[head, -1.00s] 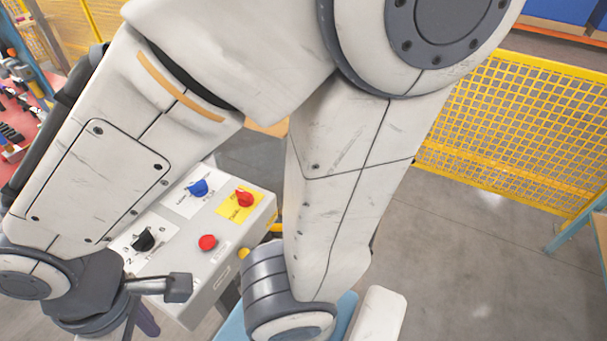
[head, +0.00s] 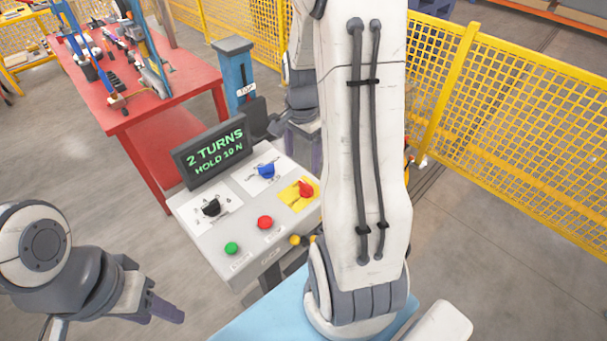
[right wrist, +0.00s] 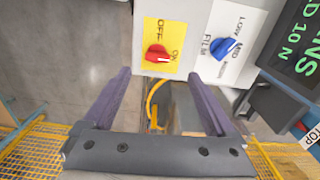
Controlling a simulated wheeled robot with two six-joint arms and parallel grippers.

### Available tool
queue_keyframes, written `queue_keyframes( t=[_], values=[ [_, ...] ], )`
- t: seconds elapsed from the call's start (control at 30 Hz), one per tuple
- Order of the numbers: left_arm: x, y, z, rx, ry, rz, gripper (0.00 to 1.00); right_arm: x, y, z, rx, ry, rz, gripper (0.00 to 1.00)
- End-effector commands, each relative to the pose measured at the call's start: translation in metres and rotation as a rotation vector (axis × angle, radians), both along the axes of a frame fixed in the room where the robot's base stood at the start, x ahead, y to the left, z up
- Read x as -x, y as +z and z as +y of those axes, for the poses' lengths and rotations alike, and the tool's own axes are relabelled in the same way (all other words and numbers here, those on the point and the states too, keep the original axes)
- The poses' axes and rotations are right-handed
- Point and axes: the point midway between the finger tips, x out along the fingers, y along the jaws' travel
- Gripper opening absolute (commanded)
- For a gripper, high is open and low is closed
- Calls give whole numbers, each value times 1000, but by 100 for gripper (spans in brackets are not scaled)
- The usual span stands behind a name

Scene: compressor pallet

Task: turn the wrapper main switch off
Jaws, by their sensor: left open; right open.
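The wrapper main switch is a red knob (head: 306,188) on a yellow plate at the panel's right corner. In the right wrist view the red knob (right wrist: 157,54) sits between OFF and ON labels; I cannot tell surely which it points to. My right gripper (head: 303,148) is beyond the panel's far right side, partly hidden by my arm. In the right wrist view its purple fingers (right wrist: 157,76) are apart and empty, with the knob ahead, beyond the tips. My left gripper (head: 168,311) is open and empty, left of and nearer than the panel.
The grey panel (head: 204,248) also carries a blue knob (head: 266,171), a black knob (head: 211,207), a red button (head: 265,222) and a green button (head: 232,248). A display (head: 212,151) reads "2 TURNS HOLD 10 N". A red table (head: 189,84) and yellow fence (head: 500,110) stand behind.

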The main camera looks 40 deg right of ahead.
Motion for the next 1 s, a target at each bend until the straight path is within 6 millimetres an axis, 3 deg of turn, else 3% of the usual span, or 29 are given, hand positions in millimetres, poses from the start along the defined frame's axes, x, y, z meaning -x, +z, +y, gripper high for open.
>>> queue_keyframes(
  t=[0.17,0.6,0.8,1.0],
  values=[
    [0,4,0,0,0,0,50,3,-12,-12,-1,-56,4,91],
    [0,22,0,0,-3,0,50,4,-86,-10,-2,-51,6,91],
    [0,25,0,0,-4,0,50,3,-103,-11,0,-51,2,91],
    [0,25,0,0,-4,0,50,2,-107,-11,1,-51,0,91]
  ],
)
